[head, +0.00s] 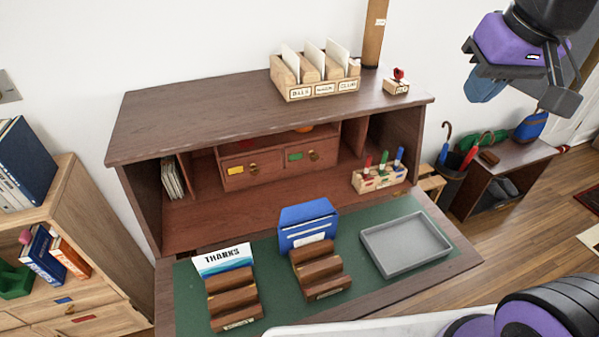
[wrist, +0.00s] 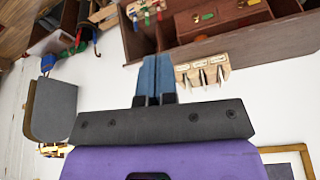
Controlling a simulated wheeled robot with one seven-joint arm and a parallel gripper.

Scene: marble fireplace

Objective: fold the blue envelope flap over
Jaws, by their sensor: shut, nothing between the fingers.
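The blue envelope (head: 306,214) stands upright in a stepped wooden holder (head: 318,268) in the middle of the desk's green mat, with a white label on its front. A crease line crosses its upper part; I cannot tell the flap's exact position. My gripper (head: 482,90) is high at the upper right of the head view, well away from the envelope. In the wrist view its blue fingers (wrist: 155,76) are together and empty. The envelope does not show in the wrist view.
A grey tray (head: 405,243) lies right of the envelope. A THANKS card (head: 223,260) stands in another wooden holder (head: 234,298) to the left. Behind are drawers (head: 280,165) and a pen stand (head: 380,179). A letter sorter (head: 315,75) sits on top of the desk.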

